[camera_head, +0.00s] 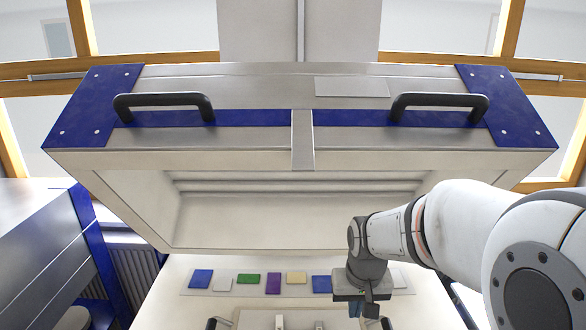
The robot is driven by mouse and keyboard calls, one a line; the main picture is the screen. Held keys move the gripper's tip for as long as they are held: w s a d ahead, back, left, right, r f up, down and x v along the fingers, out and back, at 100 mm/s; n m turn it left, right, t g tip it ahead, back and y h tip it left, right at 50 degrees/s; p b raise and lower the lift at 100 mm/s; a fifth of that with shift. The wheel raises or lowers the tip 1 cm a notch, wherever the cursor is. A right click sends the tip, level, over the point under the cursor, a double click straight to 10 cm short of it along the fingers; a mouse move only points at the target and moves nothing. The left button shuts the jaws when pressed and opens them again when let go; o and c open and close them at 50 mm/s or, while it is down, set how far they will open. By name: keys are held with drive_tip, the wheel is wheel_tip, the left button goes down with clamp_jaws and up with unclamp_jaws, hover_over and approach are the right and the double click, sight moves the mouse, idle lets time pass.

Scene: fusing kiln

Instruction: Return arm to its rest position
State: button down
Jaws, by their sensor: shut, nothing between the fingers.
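My gripper (364,310) is at the lower right of centre in the head camera view, at the end of my white arm, which reaches in from the right edge. It points down and is shut and empty. It is in front of the kiln bed and the row of coloured glass pieces, covering part of the row's right side. The kiln lid (400,155) is raised, with its pale inside facing me and two black handles (163,101) on its front.
A pale strip (225,291) carries several coloured tiles, among them a blue one (201,279) and a purple one (273,283). A tray (250,318) shows partly at the bottom edge. A grey and blue cabinet (45,250) stands at left. Windows are behind.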

drive_tip(key=s+d+r+t, duration=0.1)
drive_tip(key=s+r, duration=0.2)
drive_tip(key=s, duration=0.4)
drive_tip(key=s+d+r, duration=0.1)
drive_tip(key=s+r, duration=0.2)
drive_tip(key=s, duration=0.3)
drive_tip(key=shift+s+r+t, duration=0.35)
drive_tip(key=shift+r+t, duration=0.05)
